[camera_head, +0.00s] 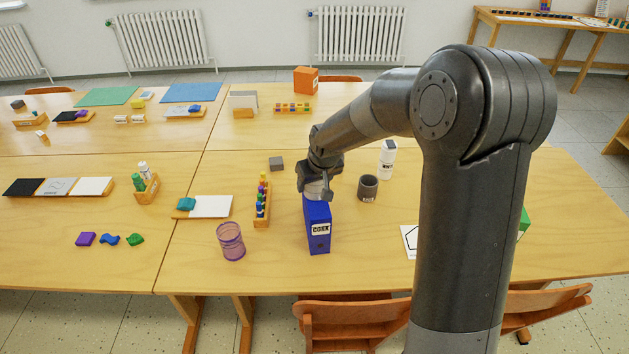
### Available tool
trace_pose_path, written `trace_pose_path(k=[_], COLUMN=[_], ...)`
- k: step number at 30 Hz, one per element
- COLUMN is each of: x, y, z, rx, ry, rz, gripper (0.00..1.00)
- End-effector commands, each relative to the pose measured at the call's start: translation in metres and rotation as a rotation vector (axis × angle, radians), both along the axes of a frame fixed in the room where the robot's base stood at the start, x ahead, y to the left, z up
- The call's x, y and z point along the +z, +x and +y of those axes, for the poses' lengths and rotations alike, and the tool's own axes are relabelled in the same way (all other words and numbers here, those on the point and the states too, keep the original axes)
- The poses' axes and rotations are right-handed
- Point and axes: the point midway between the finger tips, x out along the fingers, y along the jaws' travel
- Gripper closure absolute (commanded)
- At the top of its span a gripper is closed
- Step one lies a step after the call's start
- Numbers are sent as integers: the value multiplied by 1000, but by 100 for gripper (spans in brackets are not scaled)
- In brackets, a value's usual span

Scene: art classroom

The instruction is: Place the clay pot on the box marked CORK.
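The blue box marked CORK (318,228) stands upright near the front edge of the table. My gripper (317,184) is directly above the box, pointing down. A pale grey round object (317,190) shows between its fingers, at the top of the box; it may be the clay pot, but most of it is hidden. I cannot tell whether the fingers press on it or whether it rests on the box. A dark grey-brown cup (368,188) with a small pale label stands apart to the right.
A wooden rack of coloured pegs (262,203) and a purple see-through cup (231,241) stand left of the box. A white bottle (387,159) stands behind the dark cup. A small grey block (276,163) lies behind the rack. My arm hides part of the right side.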

Motion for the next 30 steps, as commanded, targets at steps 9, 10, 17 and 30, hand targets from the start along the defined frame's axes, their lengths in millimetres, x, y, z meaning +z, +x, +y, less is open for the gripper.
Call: trace_pose_path(k=[9, 10, 17, 30], x=[0, 0, 11, 85], y=[0, 0, -2, -30], z=[0, 0, -2, -14], rx=[0, 0, -1, -2], ry=[0, 0, 1, -1], rz=[-1, -1, -3, -5], gripper=[22, 22, 22, 22])
